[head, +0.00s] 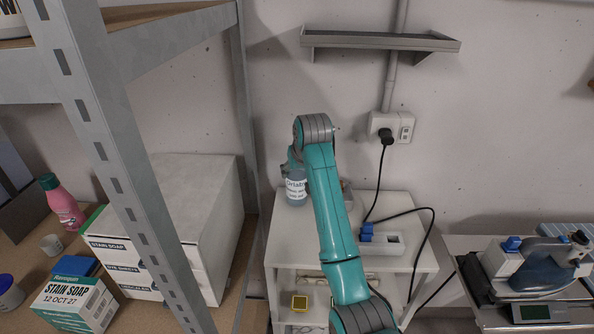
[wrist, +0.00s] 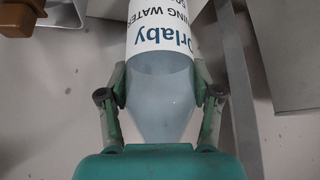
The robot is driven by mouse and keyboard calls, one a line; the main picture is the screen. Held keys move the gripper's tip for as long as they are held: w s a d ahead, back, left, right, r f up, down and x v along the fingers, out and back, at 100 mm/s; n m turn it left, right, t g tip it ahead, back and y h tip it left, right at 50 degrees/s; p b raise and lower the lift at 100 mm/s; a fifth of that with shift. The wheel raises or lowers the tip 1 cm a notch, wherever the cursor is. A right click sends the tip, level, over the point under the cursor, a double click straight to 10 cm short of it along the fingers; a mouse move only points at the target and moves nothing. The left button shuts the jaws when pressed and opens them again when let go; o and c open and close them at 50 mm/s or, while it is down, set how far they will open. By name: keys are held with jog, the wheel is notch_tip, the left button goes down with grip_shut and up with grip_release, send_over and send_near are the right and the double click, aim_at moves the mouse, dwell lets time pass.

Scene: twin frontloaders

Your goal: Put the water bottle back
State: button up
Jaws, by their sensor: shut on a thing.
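The water bottle (head: 296,188) is pale blue-grey with a white label reading "Orlaby". In the head view it appears upright over the back left corner of the white cabinet top (head: 322,230). I cannot tell whether it touches that top. My gripper (head: 293,164) is shut on the bottle, partly hidden behind my arm. In the wrist view the bottle (wrist: 162,85) lies between the two fingers of my gripper (wrist: 160,78), which press its tapering part just beside the label.
A power strip (head: 382,243) with a cable stands on the cabinet's right side. A small wall shelf (head: 380,40) hangs above. A bench with a scale (head: 535,312) is at right.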

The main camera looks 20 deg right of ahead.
jog(key=o, duration=1.5)
jog(key=shift+f, duration=0.1)
jog(key=v, duration=1.2)
